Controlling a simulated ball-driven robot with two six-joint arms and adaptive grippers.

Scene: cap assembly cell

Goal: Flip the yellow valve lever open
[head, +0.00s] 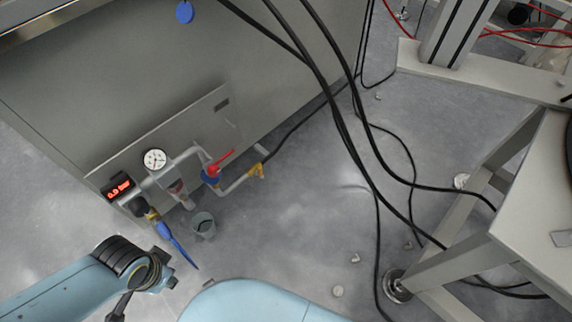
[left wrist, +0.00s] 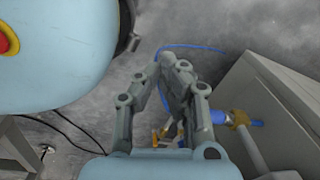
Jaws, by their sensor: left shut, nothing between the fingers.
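The yellow valve lever (head: 257,170) sits on the lower end of the grey pipework on the cabinet's front, in the head view. A small yellow part, perhaps that lever, shows behind the fingers in the left wrist view (left wrist: 160,134). My left gripper (left wrist: 165,62) is shut and empty in the left wrist view, its fingertips together over the floor. In the head view its arm comes in at the lower left, apart from the lever, and the gripper is only partly seen at the bottom edge. My right gripper is not in view.
A red lever (head: 223,161) is on the pipe beside the yellow one. A gauge (head: 155,159), a red-lit display (head: 118,186) and a blue hose (head: 178,243) are left of it. Black cables (head: 362,150) cross the floor.

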